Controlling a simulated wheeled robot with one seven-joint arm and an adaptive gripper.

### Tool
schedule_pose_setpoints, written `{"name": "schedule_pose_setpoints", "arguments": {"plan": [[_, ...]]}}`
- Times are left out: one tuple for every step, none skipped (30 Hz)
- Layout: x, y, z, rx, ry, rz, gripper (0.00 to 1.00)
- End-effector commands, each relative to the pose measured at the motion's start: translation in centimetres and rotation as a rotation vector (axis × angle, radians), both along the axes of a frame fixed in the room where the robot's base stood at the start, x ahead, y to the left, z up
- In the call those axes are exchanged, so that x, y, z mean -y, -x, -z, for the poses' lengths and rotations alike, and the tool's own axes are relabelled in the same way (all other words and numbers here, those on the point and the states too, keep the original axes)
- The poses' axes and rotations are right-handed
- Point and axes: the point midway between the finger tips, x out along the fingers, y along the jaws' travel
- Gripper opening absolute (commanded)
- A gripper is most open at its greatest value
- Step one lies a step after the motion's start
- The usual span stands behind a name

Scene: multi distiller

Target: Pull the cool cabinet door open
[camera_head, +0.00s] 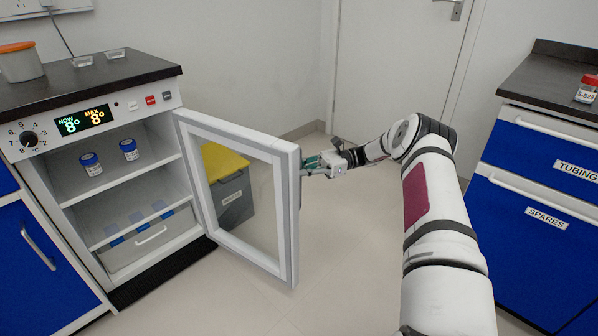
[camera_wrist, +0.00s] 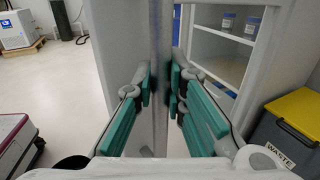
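The cool cabinet (camera_head: 125,185) stands at the left in the head view, with its interior exposed. Its white-framed glass door (camera_head: 240,138) is swung wide open toward the room, hinged on the cabinet's right side. My gripper (camera_head: 318,166) is at the outer side of the door's free edge. In the wrist view, the vertical grey door handle (camera_wrist: 161,60) stands between the green finger pads of my gripper (camera_wrist: 160,88). The pads close against it from both sides. In the head view most of the handle is hidden by the door frame and gripper.
Two blue-capped jars (camera_head: 91,165) stand on the upper shelf. A yellow-lidded waste bin (camera_head: 228,187) shows through the door glass, beside the cabinet. Blue drawers (camera_head: 540,200) stand at the right. The floor (camera_head: 345,285) in front of the door is clear.

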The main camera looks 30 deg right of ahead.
Motion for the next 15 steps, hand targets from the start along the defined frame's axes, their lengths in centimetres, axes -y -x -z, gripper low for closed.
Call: {"name": "schedule_pose_setpoints", "arguments": {"plan": [[0.32, 0.25, 0.10, -0.004, 0.003, 0.000, 0.14], [0.32, 0.25, 0.10, -0.004, 0.002, 0.000, 0.21], [0.32, 0.24, 0.10, -0.004, 0.002, 0.001, 0.30], [0.30, 0.22, 0.09, -0.003, 0.002, 0.001, 0.33], [0.27, 0.19, 0.08, -0.003, 0.002, 0.001, 0.33], [0.23, 0.17, 0.07, -0.003, 0.002, 0.001, 0.33], [0.20, 0.14, 0.06, -0.002, 0.002, 0.001, 0.33], [0.19, 0.13, 0.06, -0.002, 0.001, 0.001, 0.33], [0.17, 0.11, 0.05, -0.002, 0.001, 0.001, 0.33], [0.15, 0.11, 0.04, -0.002, 0.001, 0.001, 0.33], [0.14, 0.10, 0.04, -0.001, 0.001, 0.001, 0.33], [0.14, 0.09, 0.04, -0.001, 0.001, 0.001, 0.33], [0.19, 0.07, 0.04, -0.001, 0.001, 0.001, 0.33], [0.28, 0.07, 0.04, -0.001, 0.001, 0.001, 0.33], [0.51, 0.08, 0.06, 0.000, 0.001, 0.002, 0.33]]}}
